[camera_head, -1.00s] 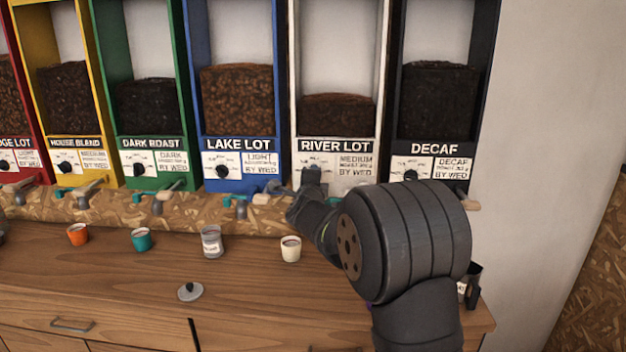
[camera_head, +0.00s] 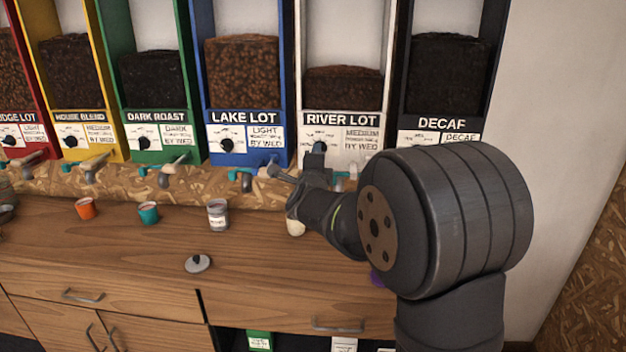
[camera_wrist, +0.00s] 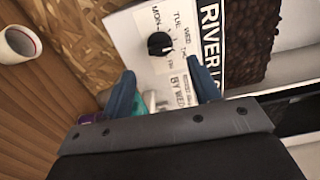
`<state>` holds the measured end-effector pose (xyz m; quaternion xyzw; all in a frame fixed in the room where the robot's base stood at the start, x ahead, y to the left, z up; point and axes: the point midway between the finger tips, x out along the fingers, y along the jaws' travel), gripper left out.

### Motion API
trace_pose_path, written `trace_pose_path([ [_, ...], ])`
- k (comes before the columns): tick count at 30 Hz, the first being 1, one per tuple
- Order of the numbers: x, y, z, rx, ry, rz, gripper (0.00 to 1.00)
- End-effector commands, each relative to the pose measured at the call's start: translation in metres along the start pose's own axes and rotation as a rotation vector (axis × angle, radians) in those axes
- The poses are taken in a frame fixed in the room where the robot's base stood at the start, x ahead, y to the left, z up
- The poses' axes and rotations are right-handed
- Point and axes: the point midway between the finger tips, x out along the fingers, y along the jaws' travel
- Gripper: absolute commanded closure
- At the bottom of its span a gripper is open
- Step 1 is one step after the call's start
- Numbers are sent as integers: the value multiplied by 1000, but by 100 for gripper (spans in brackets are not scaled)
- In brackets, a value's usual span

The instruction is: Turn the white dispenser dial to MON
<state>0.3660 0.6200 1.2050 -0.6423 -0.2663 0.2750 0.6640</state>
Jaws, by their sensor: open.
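The white dispenser, labelled RIVER LOT (camera_head: 340,118), stands between the blue and black ones. Its black round dial (camera_wrist: 159,44) shows in the wrist view on a white plate with day labels; MON (camera_wrist: 153,16) is at the upper left of the dial. I cannot tell for sure which day the dial points to. In the head view my gripper hides the dial. My gripper (camera_wrist: 165,88) is open, its two blue fingers apart and short of the dial, with nothing between the tips. In the head view my gripper (camera_head: 318,160) is at the white dispenser's front.
A cream cup (camera_head: 295,227) is partly behind my arm on the wooden counter (camera_head: 130,245); it also shows in the wrist view (camera_wrist: 18,42). A jar (camera_head: 218,215) and a grey lid (camera_head: 198,263) lie to the left. Dispenser taps (camera_head: 245,175) stick out below the plates.

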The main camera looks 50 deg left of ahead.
Motion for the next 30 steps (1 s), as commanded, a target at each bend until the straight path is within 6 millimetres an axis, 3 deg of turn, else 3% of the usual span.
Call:
trace_pose_path([
  [9, -69, -1, 0, 1, -2, -1, 44],
  [15, -95, 0, 0, -1, -1, 0, 44],
  [27, -104, 0, 0, 0, 0, 0, 44],
  [28, -104, 0, 0, 0, 0, 0, 46],
  [30, -104, 0, 0, 6, 0, 0, 59],
])
